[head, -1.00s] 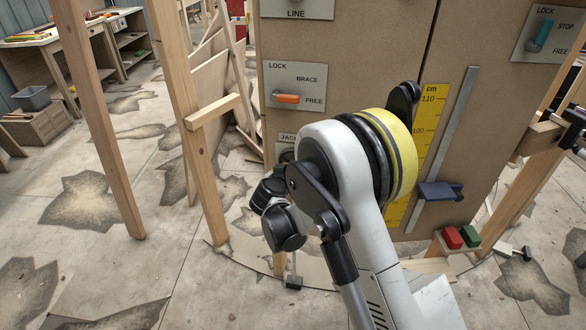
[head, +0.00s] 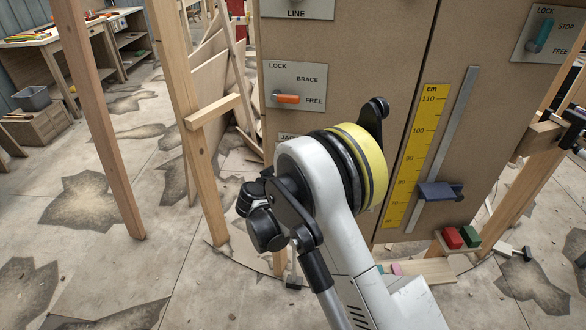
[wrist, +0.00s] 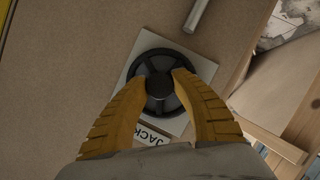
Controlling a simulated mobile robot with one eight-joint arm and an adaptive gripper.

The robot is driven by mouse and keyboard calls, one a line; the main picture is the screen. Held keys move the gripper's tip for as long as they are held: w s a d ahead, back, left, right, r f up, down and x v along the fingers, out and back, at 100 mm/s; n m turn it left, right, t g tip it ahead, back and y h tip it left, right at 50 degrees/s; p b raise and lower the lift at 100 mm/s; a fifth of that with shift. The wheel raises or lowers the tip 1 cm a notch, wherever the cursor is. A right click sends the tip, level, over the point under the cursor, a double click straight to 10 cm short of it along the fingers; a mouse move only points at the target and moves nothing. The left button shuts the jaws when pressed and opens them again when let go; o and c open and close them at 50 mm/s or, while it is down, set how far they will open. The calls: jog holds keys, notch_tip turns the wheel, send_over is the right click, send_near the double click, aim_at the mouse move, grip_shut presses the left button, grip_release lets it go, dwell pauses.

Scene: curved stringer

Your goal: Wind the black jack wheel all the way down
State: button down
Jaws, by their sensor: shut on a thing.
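The black jack wheel (wrist: 143,69) shows in the wrist view on a pale plate (wrist: 203,70) marked "JACK". It has a dark rim, spokes and a round hub. My gripper (wrist: 160,76) has two yellow ribbed fingers, shut on the wheel's hub at its middle. In the head view my arm hides the wheel and the gripper; only a corner of the JACK plate (head: 286,138) shows. The wheel's turn angle cannot be told.
A yellow cm scale (head: 416,150) and a metal rail with a dark blue slider (head: 440,191) are on the panel. The slider is near the scale's lower part. An orange lever (head: 287,98) points toward FREE. Red and green blocks (head: 461,237) stand low at right. Wooden posts (head: 190,130) stand at left.

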jog(key=c, duration=1)
grip_release()
jog(key=v, duration=1.2)
